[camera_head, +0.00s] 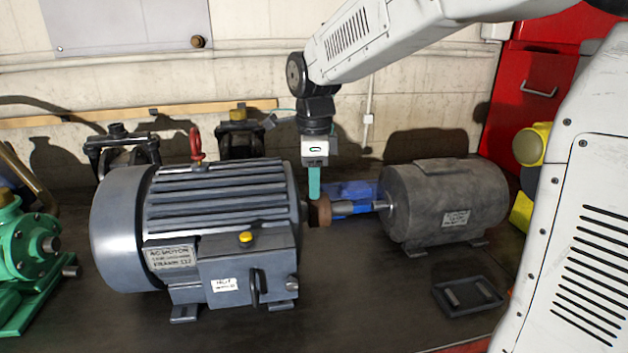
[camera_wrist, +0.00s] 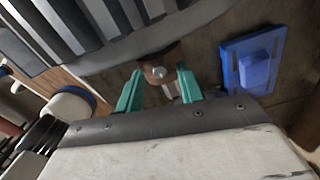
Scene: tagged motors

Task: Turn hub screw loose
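The hub (camera_head: 320,213) is a small rust-brown collar at the right end of the big grey motor (camera_head: 222,213), on its shaft side. In the wrist view the hub (camera_wrist: 170,55) shows a round, pale screw head (camera_wrist: 158,73). My gripper (camera_head: 314,196) points down over the hub from above. In the wrist view its two teal fingers (camera_wrist: 159,70) are apart, with the screw head between them in the picture. I cannot tell whether either finger touches the hub. The screw cannot be made out in the head view.
A blue block (camera_head: 352,193) lies just behind the hub; it also shows in the wrist view (camera_wrist: 252,62). A smaller grey motor (camera_head: 445,203) stands right, its shaft pointing at the hub. A black tray (camera_head: 440,298) lies front right. A green pump (camera_head: 25,255) is far left.

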